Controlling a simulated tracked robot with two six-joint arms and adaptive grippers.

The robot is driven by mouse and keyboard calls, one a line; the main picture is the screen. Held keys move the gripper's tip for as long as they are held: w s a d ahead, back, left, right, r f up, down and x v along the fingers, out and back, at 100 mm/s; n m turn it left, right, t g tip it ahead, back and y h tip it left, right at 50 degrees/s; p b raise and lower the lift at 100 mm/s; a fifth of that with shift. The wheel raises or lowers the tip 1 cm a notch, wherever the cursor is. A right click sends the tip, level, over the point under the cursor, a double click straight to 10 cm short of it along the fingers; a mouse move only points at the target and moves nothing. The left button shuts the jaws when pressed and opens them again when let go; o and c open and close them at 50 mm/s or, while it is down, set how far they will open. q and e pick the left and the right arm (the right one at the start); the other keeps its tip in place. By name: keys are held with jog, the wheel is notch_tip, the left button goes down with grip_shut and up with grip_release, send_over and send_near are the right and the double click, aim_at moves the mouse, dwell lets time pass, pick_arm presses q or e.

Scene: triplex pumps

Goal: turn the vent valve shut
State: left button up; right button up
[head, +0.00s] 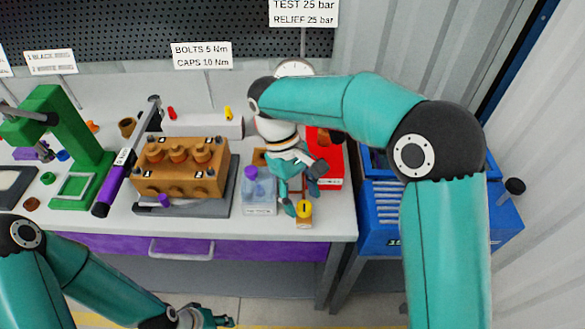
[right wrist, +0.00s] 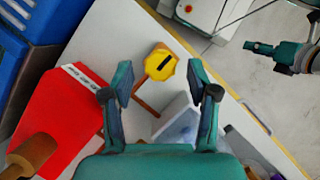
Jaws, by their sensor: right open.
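The vent valve's yellow knob (head: 304,210) with a black bar mark sits at the front right of the bench. It also shows in the right wrist view (right wrist: 160,64), where the bar runs diagonally. My right gripper (head: 302,197) is open over the knob's near surroundings. In the right wrist view its fingers (right wrist: 159,84) are spread to either side below the knob, with nothing between them; contact is not visible. My left gripper (head: 207,318) is low at the bottom of the head view, away from the bench, and its jaws are too small to read.
A red box (head: 331,178) stands right of the knob and a clear-grey block with a purple cap (head: 259,190) stands left. A brown pump block (head: 180,168) is farther left. Blue crates (head: 385,226) stand beyond the bench's right edge. The bench front edge is close to the knob.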

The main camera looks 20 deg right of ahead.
jog(key=v, duration=0.9)
jog(key=shift+r, duration=0.15)
jog(key=shift+w+a, duration=0.1)
jog(key=shift+w, duration=0.05)
